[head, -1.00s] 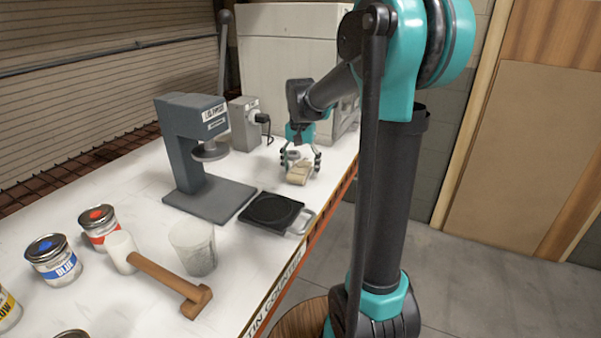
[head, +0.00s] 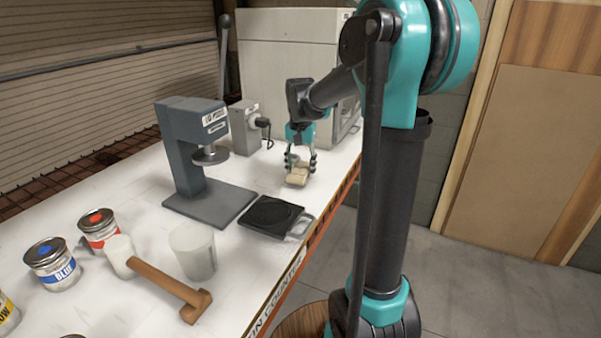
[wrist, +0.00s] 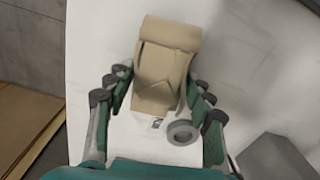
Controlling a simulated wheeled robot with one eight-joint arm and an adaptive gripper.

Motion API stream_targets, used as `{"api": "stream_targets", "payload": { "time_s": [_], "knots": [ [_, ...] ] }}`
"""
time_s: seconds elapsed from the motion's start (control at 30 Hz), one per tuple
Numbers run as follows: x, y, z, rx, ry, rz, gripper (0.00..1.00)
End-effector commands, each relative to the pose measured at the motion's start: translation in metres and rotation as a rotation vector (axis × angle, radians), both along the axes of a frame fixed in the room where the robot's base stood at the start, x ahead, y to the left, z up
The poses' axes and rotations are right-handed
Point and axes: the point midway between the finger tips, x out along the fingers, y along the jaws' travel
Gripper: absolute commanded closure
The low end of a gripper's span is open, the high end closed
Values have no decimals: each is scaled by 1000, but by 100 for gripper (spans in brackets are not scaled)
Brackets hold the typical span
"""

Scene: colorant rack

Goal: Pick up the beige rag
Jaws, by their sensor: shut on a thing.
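The beige rag (head: 299,175) is a small folded bundle at the far right part of the white counter, near its edge. In the wrist view the rag (wrist: 166,62) fills the space between the fingers, with a rolled top end and loose folds. My gripper (head: 301,166) points down over it with one finger on each side. In the wrist view my gripper (wrist: 160,88) is shut on the rag's sides. The rag looks to be at the counter surface; I cannot tell whether it is lifted clear.
A grey ring (wrist: 182,133) lies close to the rag. A black-topped scale (head: 271,214) and a dark press (head: 200,150) stand nearer. A grey box (head: 243,128) stands behind.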

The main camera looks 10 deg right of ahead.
Motion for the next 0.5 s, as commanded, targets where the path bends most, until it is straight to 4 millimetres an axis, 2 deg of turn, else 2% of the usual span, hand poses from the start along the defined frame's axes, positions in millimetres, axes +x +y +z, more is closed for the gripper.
{"api": "stream_targets", "payload": {
  "time_s": [0.17, 0.5],
  "knots": [
    [0, 0, 34, 0, 0, 0, 72],
    [0, 0, 127, 0, 0, 0, 72]
  ]
}}
